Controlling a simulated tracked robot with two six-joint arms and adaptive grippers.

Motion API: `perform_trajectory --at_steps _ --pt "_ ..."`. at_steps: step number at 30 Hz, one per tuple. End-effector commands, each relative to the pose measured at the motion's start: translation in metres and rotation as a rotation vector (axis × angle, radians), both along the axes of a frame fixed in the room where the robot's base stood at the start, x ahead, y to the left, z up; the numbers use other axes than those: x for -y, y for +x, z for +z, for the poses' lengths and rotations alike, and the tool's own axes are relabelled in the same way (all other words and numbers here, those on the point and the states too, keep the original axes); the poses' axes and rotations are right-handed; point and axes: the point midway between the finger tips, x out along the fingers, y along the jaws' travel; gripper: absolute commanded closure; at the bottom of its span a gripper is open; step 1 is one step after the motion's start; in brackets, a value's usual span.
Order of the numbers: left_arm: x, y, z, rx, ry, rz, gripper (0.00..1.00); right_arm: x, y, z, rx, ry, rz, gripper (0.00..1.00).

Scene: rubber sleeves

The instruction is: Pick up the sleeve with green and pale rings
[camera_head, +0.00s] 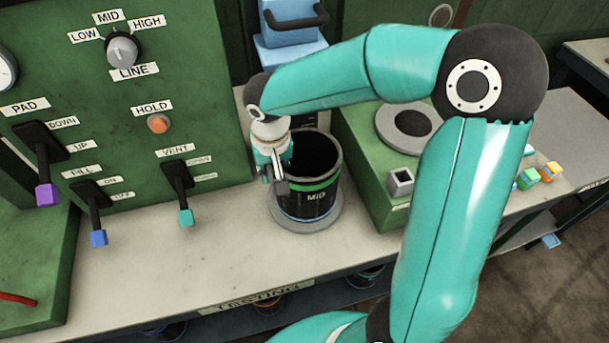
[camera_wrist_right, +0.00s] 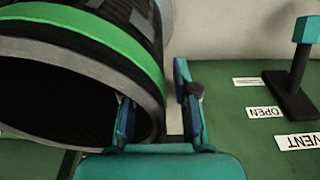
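A black sleeve (camera_head: 318,203) with a green ring, a pale grey rim and a "MID" label stands upright on a round grey plate (camera_head: 327,222) on the bench. A thin blue line shows near its foot. My right gripper (camera_head: 277,178) points down at the sleeve's left rim. In the right wrist view the sleeve (camera_wrist_right: 110,45) fills the upper left. There my right gripper (camera_wrist_right: 158,105) is open, one finger at the mouth side of the rim and the other outside, with a gap beside the outer finger. My left gripper is not in view.
A green control panel (camera_head: 110,160) with levers stands left; its teal VENT lever (camera_head: 185,215) is near the gripper. A green box (camera_head: 370,170) stands right, with small coloured blocks (camera_head: 530,178) beyond. The pale bench (camera_head: 200,265) is clear in front. More sleeves show below it.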

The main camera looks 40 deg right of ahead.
Motion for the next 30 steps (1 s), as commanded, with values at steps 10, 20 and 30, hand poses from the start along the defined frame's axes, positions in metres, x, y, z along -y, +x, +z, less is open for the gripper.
perform_trajectory --at_steps 10,20,30 --pt "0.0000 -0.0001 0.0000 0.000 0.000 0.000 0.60 0.0002 -0.0001 0.0004 0.001 0.001 -0.001 1.00" --pt "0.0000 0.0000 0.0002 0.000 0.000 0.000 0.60 0.0007 0.0004 0.0016 0.003 0.000 -0.002 1.00" --pt "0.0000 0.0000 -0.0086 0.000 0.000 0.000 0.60 -0.0010 -0.0029 0.0075 0.006 0.000 -0.002 1.00"
